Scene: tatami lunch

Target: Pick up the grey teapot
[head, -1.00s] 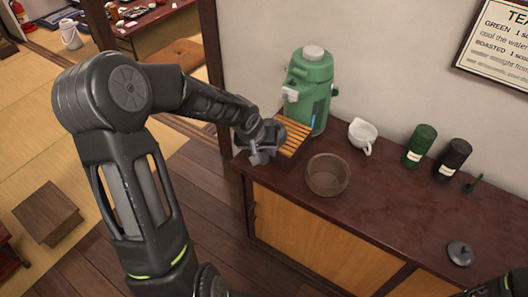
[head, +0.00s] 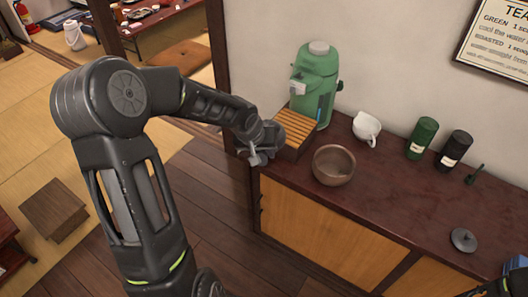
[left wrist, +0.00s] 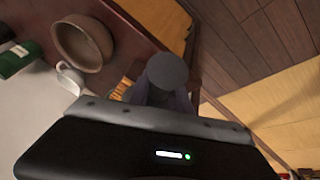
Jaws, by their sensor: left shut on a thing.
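My left gripper (head: 256,156) is at the left end of the counter, beside the slatted wooden tray (head: 299,124). It is shut on a grey thing that I take to be the grey teapot (left wrist: 168,70). In the left wrist view this shows as a round grey end between the fingers. In the head view the gripper and wrist mostly hide it, and I cannot tell whether it is clear of the surface. A dark round lid with a knob (head: 463,239) lies on the counter at the right. Part of my right arm shows at the bottom right corner; its jaws are unclear.
A green air pot (head: 315,78) stands behind the tray. A brown bowl (head: 333,166) is right of the tray. A white pitcher (head: 366,128), a green canister (head: 422,138) and a black canister (head: 454,150) stand along the wall. The front-middle counter is clear.

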